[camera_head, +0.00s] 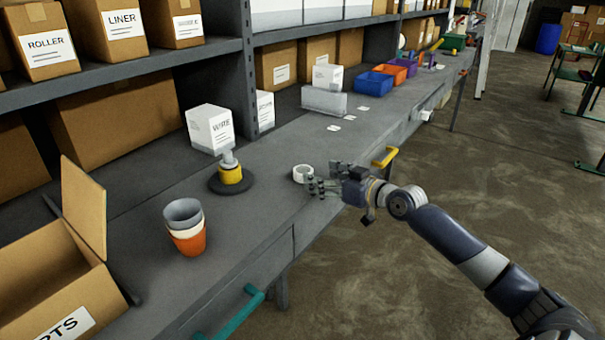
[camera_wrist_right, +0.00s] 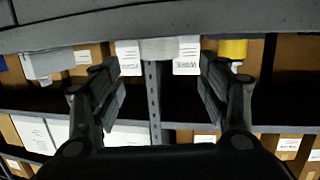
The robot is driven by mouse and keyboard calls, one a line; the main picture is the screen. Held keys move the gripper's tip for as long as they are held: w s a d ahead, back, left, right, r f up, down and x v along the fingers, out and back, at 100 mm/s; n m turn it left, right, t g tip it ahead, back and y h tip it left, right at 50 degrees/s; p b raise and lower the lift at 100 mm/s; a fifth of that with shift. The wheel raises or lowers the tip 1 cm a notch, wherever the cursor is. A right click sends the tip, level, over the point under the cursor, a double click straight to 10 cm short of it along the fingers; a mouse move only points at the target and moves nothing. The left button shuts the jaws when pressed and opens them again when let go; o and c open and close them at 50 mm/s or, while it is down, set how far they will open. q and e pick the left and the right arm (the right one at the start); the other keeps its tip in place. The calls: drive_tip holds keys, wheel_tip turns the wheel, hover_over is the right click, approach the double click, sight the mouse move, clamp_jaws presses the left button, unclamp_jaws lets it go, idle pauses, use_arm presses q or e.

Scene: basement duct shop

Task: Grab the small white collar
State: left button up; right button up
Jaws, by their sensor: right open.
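The small white collar (camera_head: 302,174) is a short ring standing on the grey workbench, near its front edge. My right gripper (camera_head: 324,179) reaches in from the right, low over the bench edge. Its fingers are spread and empty, just right of the collar. In the right wrist view, which looks upside down, the two open fingers (camera_wrist_right: 160,92) frame a pale, short shape that appears to be the collar (camera_wrist_right: 168,47), ahead of them. I cannot tell whether a fingertip touches it. My left gripper is not in view.
Left of the collar stand a yellow tool on a dark round base (camera_head: 230,180), stacked cups (camera_head: 186,228) and an open carton (camera_head: 45,285). A white box (camera_head: 210,128) is behind. A yellow drawer handle (camera_head: 385,157) juts out near my right arm.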

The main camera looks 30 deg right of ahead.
sight(298, 168)
drive_tip(key=shift+p+x, duration=0.55)
drive_tip(key=shift+x, duration=2.35)
drive_tip(key=c, duration=1)
